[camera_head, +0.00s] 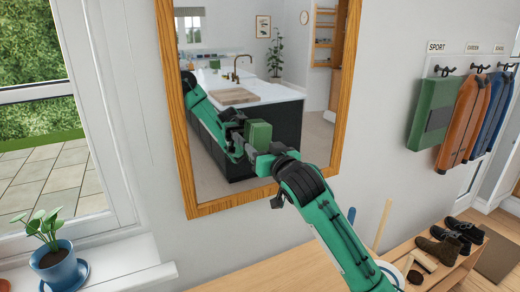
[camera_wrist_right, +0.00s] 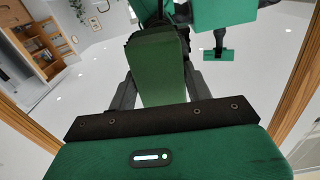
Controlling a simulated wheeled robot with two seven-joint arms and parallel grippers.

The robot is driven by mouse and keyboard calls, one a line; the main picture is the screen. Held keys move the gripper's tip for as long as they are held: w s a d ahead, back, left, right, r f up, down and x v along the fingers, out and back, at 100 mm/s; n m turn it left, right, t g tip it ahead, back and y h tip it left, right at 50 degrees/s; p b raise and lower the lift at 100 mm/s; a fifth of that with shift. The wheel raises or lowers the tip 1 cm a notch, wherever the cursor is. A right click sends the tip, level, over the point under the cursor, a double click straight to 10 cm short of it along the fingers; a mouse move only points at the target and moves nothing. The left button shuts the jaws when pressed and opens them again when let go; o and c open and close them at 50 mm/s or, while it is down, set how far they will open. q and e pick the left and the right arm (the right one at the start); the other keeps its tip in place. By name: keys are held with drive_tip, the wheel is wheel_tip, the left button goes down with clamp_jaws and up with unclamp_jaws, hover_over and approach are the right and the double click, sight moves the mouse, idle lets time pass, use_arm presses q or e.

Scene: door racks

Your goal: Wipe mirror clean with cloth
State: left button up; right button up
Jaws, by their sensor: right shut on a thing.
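The mirror (camera_head: 212,185) hangs on the white wall in a wooden frame and reflects a kitchen and my own arm. My right gripper (camera_head: 256,150) is in front of the lower middle of the glass, shut on a green cloth (camera_head: 258,133). In the right wrist view, the cloth (camera_wrist_right: 158,65) sits between the two fingers of the gripper (camera_wrist_right: 160,95), with the mirror's reflections behind it. I cannot tell whether the cloth touches the glass. No smudges stand out on the visible glass. My left gripper is not in view in the head view.
A wooden bench (camera_head: 265,275) runs below the mirror, with several shoes (camera_head: 450,240) at its right. A potted plant (camera_head: 58,265) stands on the windowsill at left. Jackets (camera_head: 465,115) and a green bag (camera_head: 433,112) hang at right. The wall beside the mirror is clear.

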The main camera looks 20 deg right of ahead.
drive_tip(key=shift+s, duration=0.1)
drive_tip(key=shift+s+p, duration=0.45)
drive_tip(key=shift+s, duration=2.45)
drive_tip(key=s, duration=0.3)
